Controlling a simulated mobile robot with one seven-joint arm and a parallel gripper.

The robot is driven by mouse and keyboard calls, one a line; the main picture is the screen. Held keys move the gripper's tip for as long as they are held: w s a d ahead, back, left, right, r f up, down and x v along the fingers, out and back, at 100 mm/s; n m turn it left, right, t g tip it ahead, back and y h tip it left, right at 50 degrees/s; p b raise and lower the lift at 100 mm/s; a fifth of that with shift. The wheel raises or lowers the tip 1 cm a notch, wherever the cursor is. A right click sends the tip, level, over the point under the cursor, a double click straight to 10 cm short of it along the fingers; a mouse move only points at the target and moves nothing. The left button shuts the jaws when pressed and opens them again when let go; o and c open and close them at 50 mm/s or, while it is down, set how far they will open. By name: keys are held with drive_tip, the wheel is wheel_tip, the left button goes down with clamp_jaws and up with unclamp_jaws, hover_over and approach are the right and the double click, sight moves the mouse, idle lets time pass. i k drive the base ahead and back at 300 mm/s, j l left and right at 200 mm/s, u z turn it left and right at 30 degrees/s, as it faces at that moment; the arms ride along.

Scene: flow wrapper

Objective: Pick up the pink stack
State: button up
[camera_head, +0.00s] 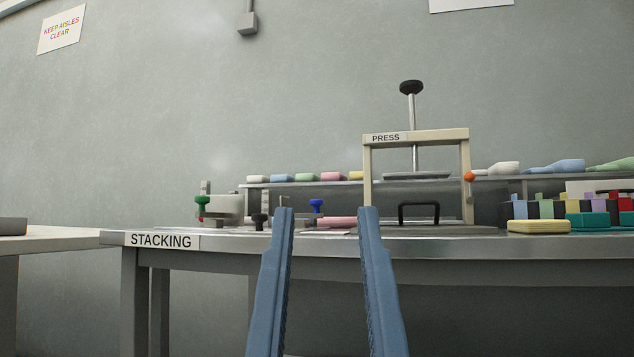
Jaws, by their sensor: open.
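A low pink item (336,222), which looks like the pink stack, lies on the table labelled STACKING (222,239). Another pink block (333,176) sits in a row on the raised shelf behind. My gripper (326,209) is open, its two blue fingers pointing up the picture at the table's front edge. The pink item shows in the gap between the fingertips, close to the right finger, which may hide its right end. Nothing is held between the fingers. How far the fingertips are from the pink item I cannot tell.
A press (466,184) with a cream frame stands right of my gripper. A yellow block (539,227) and teal blocks (588,222) lie at the right.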

sight(325, 176)
drive_tip(key=i+j+z, duration=0.35)
drive_tip(key=j+z, duration=0.15)
drive_tip(key=j, duration=0.2)
drive_tip(key=i+j+z, duration=0.1)
drive_tip(key=j+z, duration=0.15)
drive_tip(key=i+j+z, duration=0.1)
drive_tip(key=j+z, duration=0.15)
drive_tip(key=j, duration=0.3)
